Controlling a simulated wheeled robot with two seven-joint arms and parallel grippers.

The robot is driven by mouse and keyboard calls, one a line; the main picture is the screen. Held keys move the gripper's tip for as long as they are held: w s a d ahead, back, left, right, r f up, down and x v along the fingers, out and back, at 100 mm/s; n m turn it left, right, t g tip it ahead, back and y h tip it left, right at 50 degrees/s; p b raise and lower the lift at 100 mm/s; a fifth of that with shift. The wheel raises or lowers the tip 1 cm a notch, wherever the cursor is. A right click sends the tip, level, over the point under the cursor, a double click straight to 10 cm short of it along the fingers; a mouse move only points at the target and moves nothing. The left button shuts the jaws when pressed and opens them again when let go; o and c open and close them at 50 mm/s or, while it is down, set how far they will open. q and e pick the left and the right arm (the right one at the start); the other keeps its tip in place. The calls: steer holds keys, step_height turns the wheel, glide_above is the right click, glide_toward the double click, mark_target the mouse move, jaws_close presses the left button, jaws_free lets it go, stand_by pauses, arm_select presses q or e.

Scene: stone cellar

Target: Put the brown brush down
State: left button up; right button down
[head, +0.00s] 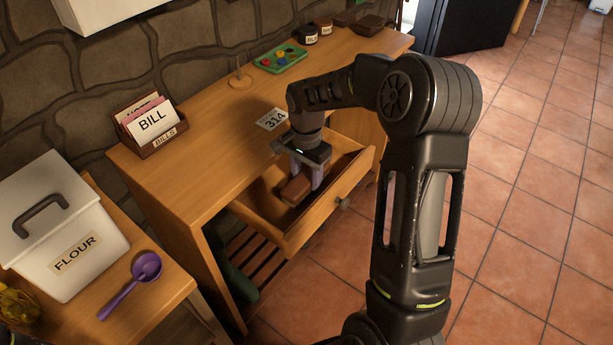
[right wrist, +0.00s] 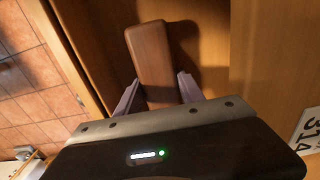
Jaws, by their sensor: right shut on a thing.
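The brown brush (head: 295,190) is a smooth brown block between the fingers of my right gripper (head: 307,179). My right gripper is shut on it, inside the outline of the open drawer (head: 330,207). In the right wrist view the brush (right wrist: 150,55) sticks out beyond the two pale fingers (right wrist: 158,95), and a dark shadow lies close beside it on the wood. I cannot tell whether its underside touches the drawer floor. Its bristles are hidden. My left gripper is not in view.
The wooden desk (head: 190,175) carries a bill holder (head: 160,138), a card marked 314 (head: 272,119), a green tray (head: 280,59) and jars (head: 310,36). The drawer's front wall stands close to my gripper.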

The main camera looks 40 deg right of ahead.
mark_target(306, 176)
steer(key=shift+f, duration=0.15)
steer(key=c, duration=0.7)
jaws_free()
steer(key=shift+r, duration=0.55)
step_height(306, 176, up, 11)
steer(key=shift+r, duration=0.15)
